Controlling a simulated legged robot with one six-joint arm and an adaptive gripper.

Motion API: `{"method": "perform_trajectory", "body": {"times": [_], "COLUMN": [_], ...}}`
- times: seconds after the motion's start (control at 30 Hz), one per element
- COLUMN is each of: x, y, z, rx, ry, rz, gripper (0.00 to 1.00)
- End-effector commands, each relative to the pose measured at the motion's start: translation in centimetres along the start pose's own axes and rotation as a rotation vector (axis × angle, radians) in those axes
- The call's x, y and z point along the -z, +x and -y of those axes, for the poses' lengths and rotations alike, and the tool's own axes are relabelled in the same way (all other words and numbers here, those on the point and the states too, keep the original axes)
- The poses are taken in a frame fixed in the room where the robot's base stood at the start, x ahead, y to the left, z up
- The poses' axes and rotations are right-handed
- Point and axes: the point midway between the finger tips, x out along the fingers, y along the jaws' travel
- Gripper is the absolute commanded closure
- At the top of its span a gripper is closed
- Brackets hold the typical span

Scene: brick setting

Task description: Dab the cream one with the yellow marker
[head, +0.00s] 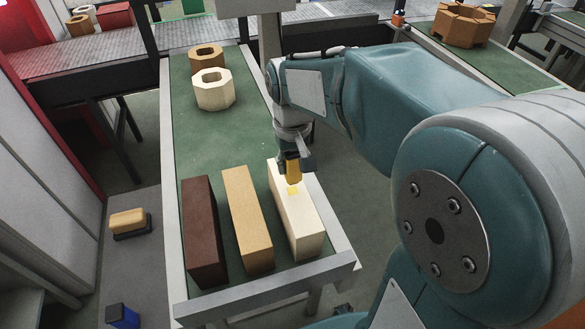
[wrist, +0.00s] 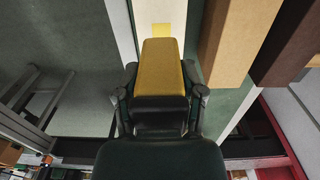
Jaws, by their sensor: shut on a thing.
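My gripper (head: 291,167) is shut on the yellow marker (wrist: 163,75), a blocky yellow piece pointing down. It is over the top of the cream block (head: 308,226), the rightmost of three long blocks at the near end of the green-topped table. A yellow patch (head: 293,190) shows on the cream top just by the marker's end. The wrist view also shows this patch (wrist: 172,35) on the cream block (wrist: 153,12). I cannot tell whether the marker touches the surface. The tan block (head: 246,218) and dark brown block (head: 203,232) stand to the left, with no yellow seen on them.
A cream ring-shaped block (head: 201,101) and a brown one (head: 206,55) stand at the table's far end. The green middle (head: 207,146) is clear.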

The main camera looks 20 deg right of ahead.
Motion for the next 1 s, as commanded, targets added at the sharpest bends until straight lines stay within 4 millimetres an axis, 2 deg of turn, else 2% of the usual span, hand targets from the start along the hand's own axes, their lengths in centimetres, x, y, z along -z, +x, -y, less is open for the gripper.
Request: {"method": "perform_trajectory", "body": {"times": [0.5, 1.0], "x": [0.0, 0.0], "y": [-3.4, -3.5], "z": [0.0, 0.0], "rx": [0.0, 0.0], "ry": [0.0, 0.0], "rz": [-0.002, -0.001], "gripper": [0.79, 0.79]}}
